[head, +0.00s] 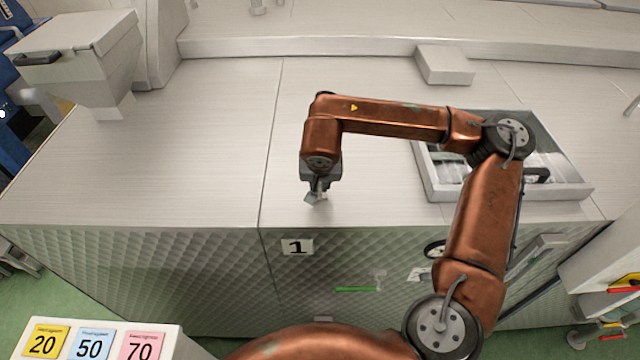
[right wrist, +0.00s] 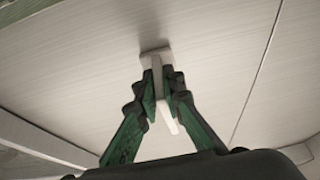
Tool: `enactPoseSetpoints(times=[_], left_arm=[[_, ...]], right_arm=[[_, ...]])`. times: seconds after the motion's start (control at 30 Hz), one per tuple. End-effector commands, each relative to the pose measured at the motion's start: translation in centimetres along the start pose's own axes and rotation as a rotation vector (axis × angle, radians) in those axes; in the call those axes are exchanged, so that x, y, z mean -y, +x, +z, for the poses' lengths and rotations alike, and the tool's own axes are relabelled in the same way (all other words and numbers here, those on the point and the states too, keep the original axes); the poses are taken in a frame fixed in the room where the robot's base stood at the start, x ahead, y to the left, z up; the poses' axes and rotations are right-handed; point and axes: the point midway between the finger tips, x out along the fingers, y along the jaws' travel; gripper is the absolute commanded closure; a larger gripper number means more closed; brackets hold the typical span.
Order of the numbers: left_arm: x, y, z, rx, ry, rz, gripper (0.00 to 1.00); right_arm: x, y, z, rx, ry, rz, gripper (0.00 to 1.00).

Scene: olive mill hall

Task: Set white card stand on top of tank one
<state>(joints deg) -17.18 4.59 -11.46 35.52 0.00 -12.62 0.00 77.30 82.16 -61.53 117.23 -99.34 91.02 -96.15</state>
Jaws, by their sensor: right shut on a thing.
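Tank one (head: 370,185) has a flat brushed-metal top and a dimpled front with a black "1" on a white label (head: 297,247). My right gripper (head: 317,190) is above the front part of this top, right of the seam. It points down and is shut on the small white card stand (head: 314,198). In the right wrist view the card stand (right wrist: 157,61) is between the green fingertips (right wrist: 160,90), with a dark shadow on the metal beside it. I cannot tell whether the stand touches the top. My left gripper is not in view.
An open grey tray (head: 430,185) is on the right of the top, partly behind my arm. A pale block (head: 445,65) lies at the back ledge. A hopper (head: 85,55) stands at the left. Cards 20, 50 and 70 (head: 90,342) are at the front left. The top left of the seam is clear.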

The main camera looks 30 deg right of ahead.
Motion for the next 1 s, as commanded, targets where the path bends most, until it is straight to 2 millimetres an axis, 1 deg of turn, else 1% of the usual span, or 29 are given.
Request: enactPoseSetpoints(times=[0.03,0.07,0.3,0.57,0.67,0.77,1.0], left_arm=[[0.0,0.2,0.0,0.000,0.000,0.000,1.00],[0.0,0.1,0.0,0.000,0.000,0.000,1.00],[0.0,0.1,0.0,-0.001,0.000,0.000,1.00],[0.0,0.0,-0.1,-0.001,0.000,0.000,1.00],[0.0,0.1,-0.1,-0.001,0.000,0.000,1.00],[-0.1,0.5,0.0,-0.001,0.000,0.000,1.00],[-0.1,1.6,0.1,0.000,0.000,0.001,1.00]], right_arm=[[0.0,0.2,0.1,0.000,0.000,0.000,1.00],[0.0,0.1,0.1,0.000,0.000,0.000,0.90],[0.0,0.1,0.0,0.000,0.000,0.000,0.74],[0.0,0.0,0.0,0.000,0.000,0.000,0.74],[0.1,-0.5,-0.1,-0.002,0.001,-0.002,0.74],[0.1,-1.7,-0.1,-0.002,0.001,-0.002,0.74],[0.1,-6.7,0.0,-0.003,-0.001,-0.002,0.74]])
